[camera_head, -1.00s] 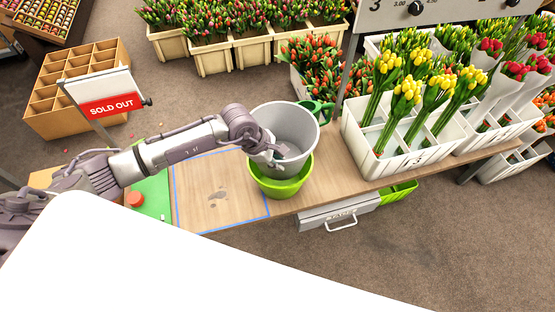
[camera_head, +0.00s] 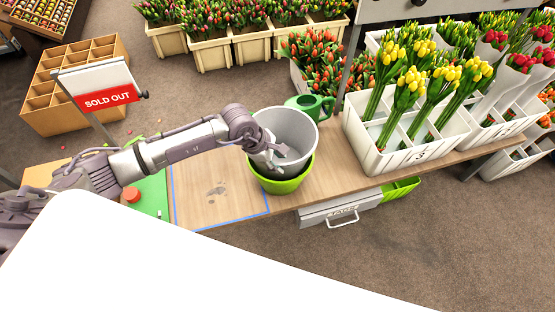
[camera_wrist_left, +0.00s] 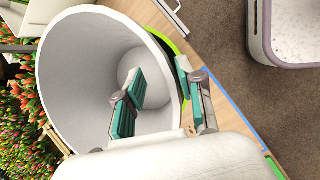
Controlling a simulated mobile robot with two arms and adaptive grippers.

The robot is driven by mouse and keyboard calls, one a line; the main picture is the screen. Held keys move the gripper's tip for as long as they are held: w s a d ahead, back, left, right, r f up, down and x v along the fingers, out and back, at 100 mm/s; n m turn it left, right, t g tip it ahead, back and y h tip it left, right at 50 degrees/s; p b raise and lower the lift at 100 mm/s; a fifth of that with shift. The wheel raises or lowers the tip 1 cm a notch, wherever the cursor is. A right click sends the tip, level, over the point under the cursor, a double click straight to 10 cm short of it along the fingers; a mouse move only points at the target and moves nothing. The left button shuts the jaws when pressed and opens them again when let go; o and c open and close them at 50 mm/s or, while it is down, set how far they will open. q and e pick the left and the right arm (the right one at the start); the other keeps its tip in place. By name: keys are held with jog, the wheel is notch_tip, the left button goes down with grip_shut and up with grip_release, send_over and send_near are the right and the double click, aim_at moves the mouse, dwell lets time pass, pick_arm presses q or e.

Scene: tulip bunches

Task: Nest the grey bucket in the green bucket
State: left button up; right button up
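The grey bucket (camera_head: 288,122) sits inside the green bucket (camera_head: 283,187) on the table, its upper part standing above the green rim. My left gripper (camera_head: 270,158) is at the grey bucket's near left rim. In the left wrist view its teal-padded fingers (camera_wrist_left: 160,95) straddle the wall of the grey bucket (camera_wrist_left: 75,75), one inside and one outside. They stand well apart, with a gap beside the wall. A strip of the green bucket (camera_wrist_left: 166,42) shows past the rim. My right gripper is not in view.
A green watering can (camera_head: 312,104) stands just behind the buckets. White crates (camera_head: 392,160) of tulips fill the table's right side. A sold-out sign (camera_head: 105,98) stands at the left.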

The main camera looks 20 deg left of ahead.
pick_arm(q)
jog(key=shift+s, duration=0.1)
jog(key=v, duration=1.2)
dwell(0.5)
